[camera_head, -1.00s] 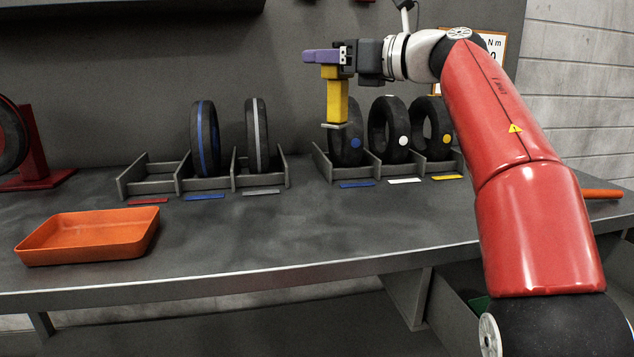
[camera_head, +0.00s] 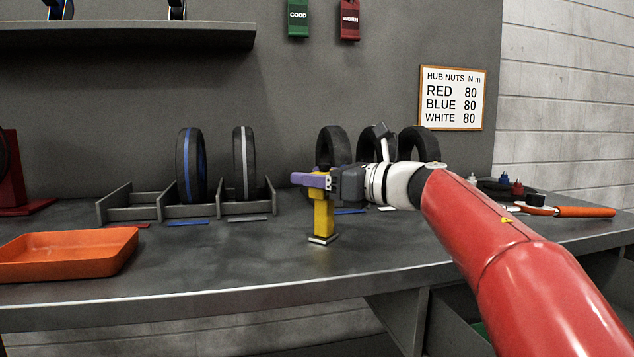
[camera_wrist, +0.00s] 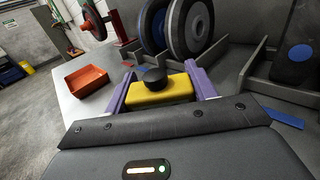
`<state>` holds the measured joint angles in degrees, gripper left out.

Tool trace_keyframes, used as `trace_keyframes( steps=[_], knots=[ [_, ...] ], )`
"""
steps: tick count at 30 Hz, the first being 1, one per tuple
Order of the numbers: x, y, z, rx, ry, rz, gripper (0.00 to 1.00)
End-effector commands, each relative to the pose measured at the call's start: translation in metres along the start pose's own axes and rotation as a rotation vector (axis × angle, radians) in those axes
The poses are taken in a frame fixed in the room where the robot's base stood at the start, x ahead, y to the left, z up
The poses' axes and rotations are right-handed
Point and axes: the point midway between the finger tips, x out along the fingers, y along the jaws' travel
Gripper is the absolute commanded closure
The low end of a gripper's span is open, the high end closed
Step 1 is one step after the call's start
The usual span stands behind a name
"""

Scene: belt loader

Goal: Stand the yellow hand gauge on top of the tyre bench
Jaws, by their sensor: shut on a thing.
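The yellow hand gauge (camera_head: 323,218) is upright in the head view, with a pale foot plate at its lower end. My gripper (camera_head: 312,181) has purple fingers and is shut on the gauge's upper part. In the wrist view, my gripper (camera_wrist: 165,90) has a finger on each side of the yellow gauge (camera_wrist: 160,93), which has a dark round knob on top. The foot is at or just above the grey tyre bench (camera_head: 230,262); I cannot tell whether it touches.
An orange tray (camera_head: 70,256) lies at the left. A divided rack (camera_head: 120,208) holds a blue-striped tyre (camera_head: 189,165) and a grey-striped tyre (camera_head: 244,160). More tyres (camera_head: 333,147) stand behind my gripper. An orange-handled tool (camera_head: 580,211) lies at the right. The bench front is clear.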

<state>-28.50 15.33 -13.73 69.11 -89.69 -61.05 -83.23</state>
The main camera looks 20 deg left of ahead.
Motion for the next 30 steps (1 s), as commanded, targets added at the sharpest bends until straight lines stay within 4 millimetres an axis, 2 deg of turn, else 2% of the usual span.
trace_keyframes(
  steps=[10,11,15,26,30],
  knots=[
    [0.0,0.0,-0.004,0.0,-0.001,0.0,0.71],
    [0.0,0.0,-0.003,0.0,0.0,0.0,0.41],
    [0.0,0.0,-0.003,0.0,0.0,0.0,0.23],
    [0.0,0.0,0.003,0.0,0.0,0.001,0.22],
    [-0.019,-0.001,0.0,0.0,-0.001,-0.003,0.22]
  ],
)
